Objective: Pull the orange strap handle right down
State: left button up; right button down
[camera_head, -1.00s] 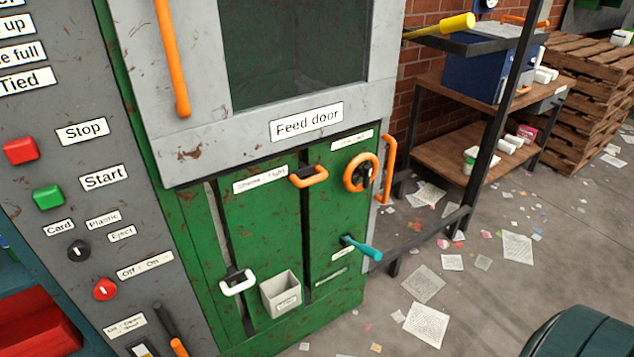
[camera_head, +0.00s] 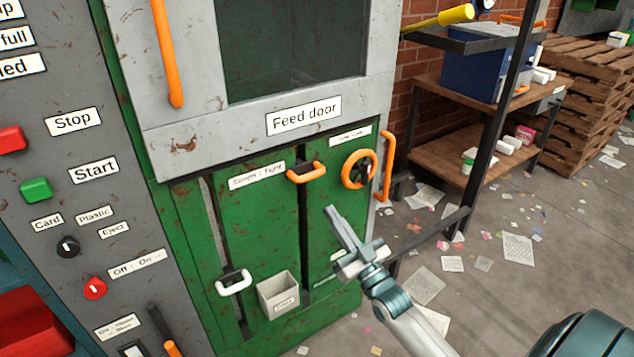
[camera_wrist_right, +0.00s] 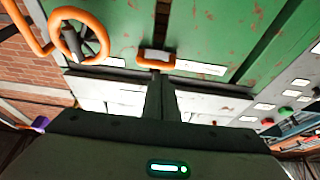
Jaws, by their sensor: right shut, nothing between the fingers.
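The orange strap handle (camera_head: 307,172) sits at the top of a dark vertical slot in the green panel, under the feed door, beside a small label. In the right wrist view the orange handle (camera_wrist_right: 157,59) shows beyond my fingertips. My right gripper (camera_head: 332,210) is shut and empty, below and slightly right of the handle and apart from it. Its closed fingers (camera_wrist_right: 161,84) also show in the right wrist view, pointing toward the handle. My left gripper is in neither view.
An orange handwheel (camera_head: 360,169) and a vertical orange bar (camera_head: 387,165) are right of the handle. A white handle (camera_head: 234,282) sits low in the left slot, beside a grey bin (camera_head: 279,296). A black-framed shelf stands at the right.

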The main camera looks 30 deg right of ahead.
aim_at(317, 174)
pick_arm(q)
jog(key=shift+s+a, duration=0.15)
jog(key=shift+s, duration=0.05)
pick_arm(e)
jog(key=shift+t, duration=0.8)
jog(key=r, duration=0.3)
jog(key=d+r, duration=0.1)
jog(key=r, duration=0.1)
jog(key=shift+s+r, duration=0.2)
jog(key=shift+s, duration=0.2)
jog(key=shift+w, duration=0.1)
